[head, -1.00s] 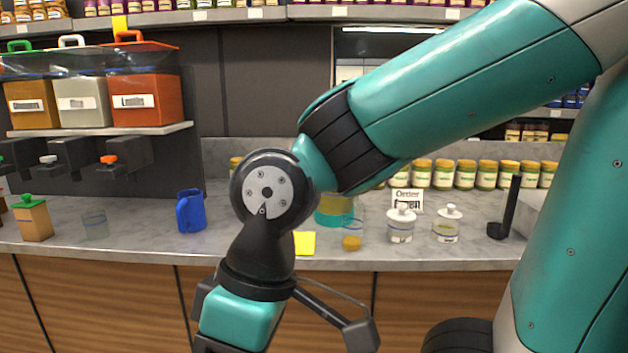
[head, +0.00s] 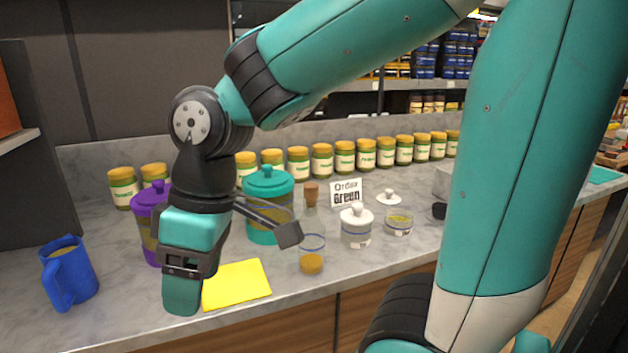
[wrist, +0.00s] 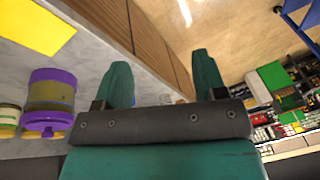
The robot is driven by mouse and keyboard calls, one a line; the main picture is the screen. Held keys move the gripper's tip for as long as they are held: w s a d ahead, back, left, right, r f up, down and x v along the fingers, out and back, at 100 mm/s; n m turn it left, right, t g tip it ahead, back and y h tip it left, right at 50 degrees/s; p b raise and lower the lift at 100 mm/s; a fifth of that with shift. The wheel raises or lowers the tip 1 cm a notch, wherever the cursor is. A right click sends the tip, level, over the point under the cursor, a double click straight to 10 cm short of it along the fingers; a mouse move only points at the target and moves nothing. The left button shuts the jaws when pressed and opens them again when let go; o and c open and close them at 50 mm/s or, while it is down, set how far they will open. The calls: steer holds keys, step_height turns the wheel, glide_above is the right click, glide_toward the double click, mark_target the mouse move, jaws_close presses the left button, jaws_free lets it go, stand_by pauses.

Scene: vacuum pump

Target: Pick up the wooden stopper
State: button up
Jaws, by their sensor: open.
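The wooden stopper (head: 311,193) is a small brown cork-like piece. It appears to sit upright in the neck of a clear glass vessel (head: 312,222) on the counter, right of the teal-lidded jar (head: 268,207). My gripper (head: 183,292) hangs in front of the counter, left of and nearer than the stopper, clearly apart from it. In the wrist view my gripper (wrist: 162,75) has two teal fingers spread wide with nothing between them. The stopper does not show in the wrist view.
A yellow sheet (head: 238,284), purple-lidded jar (head: 152,215) and blue mug (head: 70,275) are near my gripper. Several yellow-lidded jars line the back.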

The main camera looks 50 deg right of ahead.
steer(key=w+d+r+h+p, duration=0.1)
steer(key=w+d+r+p, duration=0.1)
steer(key=w+d+r, duration=0.35)
steer(key=w+d+r+h+p, duration=0.1)
steer(key=w+d+r+p, duration=0.2)
steer(key=d, duration=0.5)
steer(key=d+r+n+h+p, duration=0.1)
steer(key=d+r+p, duration=0.15)
steer(key=d, duration=0.75)
steer(key=d+r+p, duration=0.2)
steer(key=d+r, duration=0.1)
steer(key=d, duration=0.7)
steer(key=p, duration=0.2)
glide_above(311, 185)
steer(key=shift+g, duration=0.4)
step_height(311, 185, down, 11)
steer(key=shift+s+f, duration=0.1)
steer(key=shift+f+p, duration=1.5)
steer(key=shift+f, duration=1.4)
steer(key=c, duration=1)
